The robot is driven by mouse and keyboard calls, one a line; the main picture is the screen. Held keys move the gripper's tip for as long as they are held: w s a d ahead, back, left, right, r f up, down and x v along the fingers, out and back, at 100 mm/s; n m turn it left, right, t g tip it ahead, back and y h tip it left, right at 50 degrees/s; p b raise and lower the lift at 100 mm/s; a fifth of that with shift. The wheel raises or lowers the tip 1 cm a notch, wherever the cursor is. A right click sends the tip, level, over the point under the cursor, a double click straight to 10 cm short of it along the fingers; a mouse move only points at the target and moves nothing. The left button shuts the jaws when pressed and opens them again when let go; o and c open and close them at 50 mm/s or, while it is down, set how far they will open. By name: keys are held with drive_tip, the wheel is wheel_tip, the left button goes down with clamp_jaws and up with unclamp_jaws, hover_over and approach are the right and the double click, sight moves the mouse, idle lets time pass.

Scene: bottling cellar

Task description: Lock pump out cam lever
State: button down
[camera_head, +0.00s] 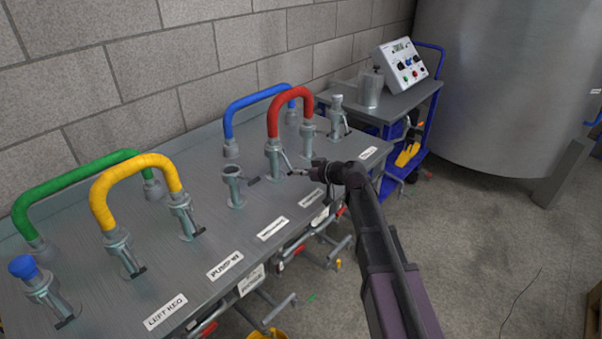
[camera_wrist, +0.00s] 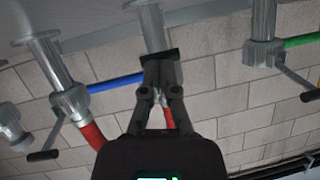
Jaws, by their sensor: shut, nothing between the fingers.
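My gripper (camera_head: 319,169) is shut and empty beside the near coupling (camera_head: 274,150) of the red hose (camera_head: 289,97), above the bench's right half. That coupling's cam lever (camera_head: 286,160) sticks out toward the gripper; its end meets the fingertips in the picture, though contact is unclear. In the inverted wrist view, the closed fingers (camera_wrist: 161,62) are in front of a central pipe (camera_wrist: 149,28) and hide most of its coupling. A dark bar at the fingertips may be the lever's handle. Labels near this coupling are too small to read.
An open port (camera_head: 232,185) stands left of the red hose. The yellow hose (camera_head: 133,172), green hose (camera_head: 78,176) and blue hose (camera_head: 250,108) arch over the steel bench. Levers and pipes project below its front edge.

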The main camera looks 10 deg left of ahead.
drive_tip(key=shift+r+p, duration=0.35)
drive_tip(key=shift+r, duration=0.15)
drive_tip(key=shift+d+r, duration=0.1)
drive_tip(key=shift+d, duration=0.05)
drive_tip(key=shift+s+d+r+p, duration=0.2)
drive_tip(key=shift+d+r+p, duration=0.45)
drive_tip(key=shift+p, duration=0.1)
drive_tip(key=s+d, duration=0.4)
drive_tip(key=d, duration=0.6)
drive_tip(key=shift+s+d, duration=0.2)
drive_tip(key=shift+d, duration=0.1)
